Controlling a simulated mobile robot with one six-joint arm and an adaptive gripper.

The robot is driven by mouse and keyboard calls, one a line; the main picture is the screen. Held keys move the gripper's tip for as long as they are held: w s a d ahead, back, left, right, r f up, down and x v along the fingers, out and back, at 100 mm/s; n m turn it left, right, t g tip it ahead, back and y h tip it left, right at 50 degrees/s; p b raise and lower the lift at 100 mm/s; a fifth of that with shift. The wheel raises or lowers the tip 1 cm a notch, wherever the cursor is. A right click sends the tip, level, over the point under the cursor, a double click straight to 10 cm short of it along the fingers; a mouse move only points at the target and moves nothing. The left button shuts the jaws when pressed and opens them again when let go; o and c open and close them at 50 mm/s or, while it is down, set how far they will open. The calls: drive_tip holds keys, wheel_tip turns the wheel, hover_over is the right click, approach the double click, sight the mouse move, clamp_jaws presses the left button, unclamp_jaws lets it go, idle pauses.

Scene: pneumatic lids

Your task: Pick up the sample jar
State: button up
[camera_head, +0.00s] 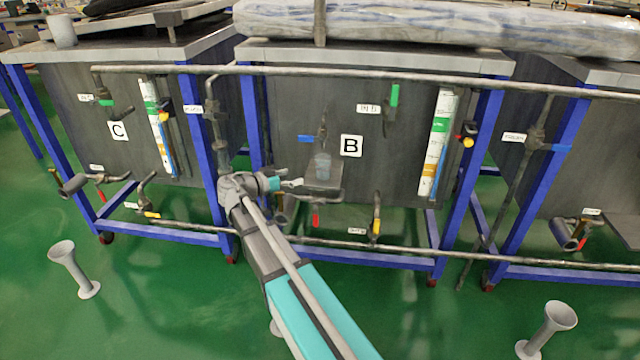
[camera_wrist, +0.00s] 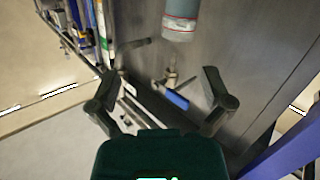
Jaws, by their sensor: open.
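The sample jar (camera_head: 322,166) is a small grey-blue cylinder standing on a small dark shelf (camera_head: 325,185) on the front of tank B. My gripper (camera_head: 294,183) is just left of the jar in the head view. In the wrist view my gripper (camera_wrist: 160,78) has its two fingers spread with nothing held between them. The jar lies beyond the fingertips, apart from them.
A blue-handled valve (camera_head: 307,138) is just above and left of the jar, and shows between the fingers in the wrist view (camera_wrist: 176,97). A red-handled valve (camera_head: 315,217) sits below the shelf. A long pipe (camera_head: 430,76) crosses above.

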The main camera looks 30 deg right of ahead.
sight(317, 165)
drive_tip(key=shift+w+a+f+m+t+h+b, duration=0.15)
drive_tip(key=shift+w+a+f+m+h+b, duration=0.1)
drive_tip(key=shift+w+f+m+h+b, duration=0.4)
drive_tip(key=shift+w+a+f+m+t+h+b, duration=0.15)
drive_tip(key=shift+w+b, duration=0.3)
drive_tip(key=shift+b, duration=0.45)
drive_tip(key=shift+r, duration=0.1)
drive_tip(key=shift+w+d, duration=0.3)
drive_tip(key=shift+d, duration=1.1)
drive_tip(key=shift+w+d, duration=0.25)
drive_tip(key=shift+d, duration=1.1)
drive_tip(key=shift+w+d, duration=0.3)
drive_tip(key=shift+d, duration=1.1)
drive_tip(key=shift+w+d, duration=0.25)
drive_tip(key=shift+d, duration=0.6)
drive_tip(key=shift+w+d, duration=0.3)
drive_tip(key=shift+d, duration=0.5)
drive_tip(key=shift+w+d, duration=0.25)
drive_tip(key=shift+d, duration=0.6)
